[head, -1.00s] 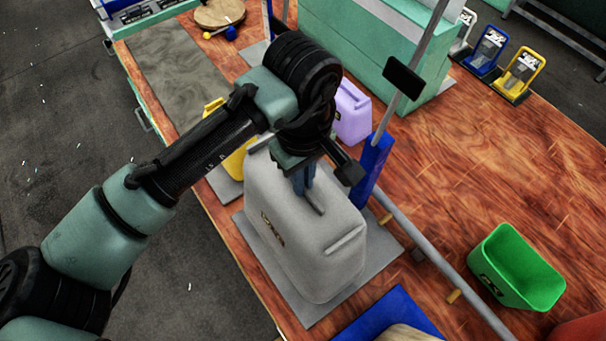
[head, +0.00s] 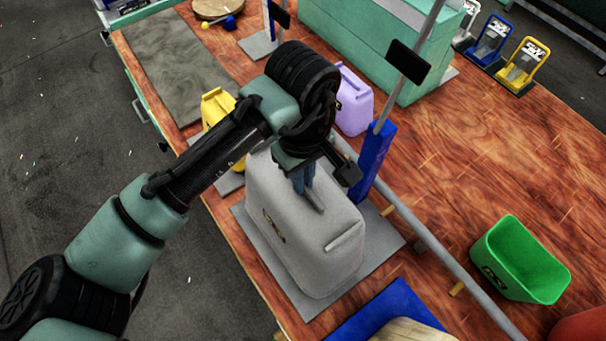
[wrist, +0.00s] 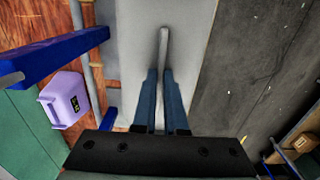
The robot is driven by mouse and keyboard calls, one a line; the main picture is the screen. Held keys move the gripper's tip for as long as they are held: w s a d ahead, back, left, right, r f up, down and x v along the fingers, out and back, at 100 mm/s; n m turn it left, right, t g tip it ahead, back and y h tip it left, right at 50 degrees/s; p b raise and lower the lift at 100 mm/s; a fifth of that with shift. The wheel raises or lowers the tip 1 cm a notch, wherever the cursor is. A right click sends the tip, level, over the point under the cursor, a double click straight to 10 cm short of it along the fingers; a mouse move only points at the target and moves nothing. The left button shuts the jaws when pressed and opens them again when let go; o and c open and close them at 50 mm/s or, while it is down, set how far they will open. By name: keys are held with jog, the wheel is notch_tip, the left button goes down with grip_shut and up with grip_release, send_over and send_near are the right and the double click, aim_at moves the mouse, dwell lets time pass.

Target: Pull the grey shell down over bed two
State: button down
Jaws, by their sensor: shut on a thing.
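The grey shell (head: 305,240) is a tall, rounded box with a small dark label on its side. It stands upright above a flat grey plate (head: 384,252) on the bench. I cannot read a bed number, and whatever is under the shell is hidden. I cannot tell whether its lower rim touches the plate. My gripper (head: 308,192) is above the shell, with its blue fingers pointing down at the top. In the wrist view, the fingers (wrist: 163,100) are shut on the narrow raised ridge (wrist: 164,48) of the shell's top.
A blue post (head: 376,160) with a rod stands close right of the shell. A grey rail (head: 440,255) runs along the bench. A yellow jug (head: 217,103) and purple jug (head: 354,102) stand behind. A blue plate (head: 350,325) lies in front, a green bin (head: 520,260) right.

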jog(key=shift+f, duration=0.5)
jog(key=c, duration=0.9)
grip_release()
notch_tip(320, 180, up, 13)
jog(key=shift+b, duration=0.75)
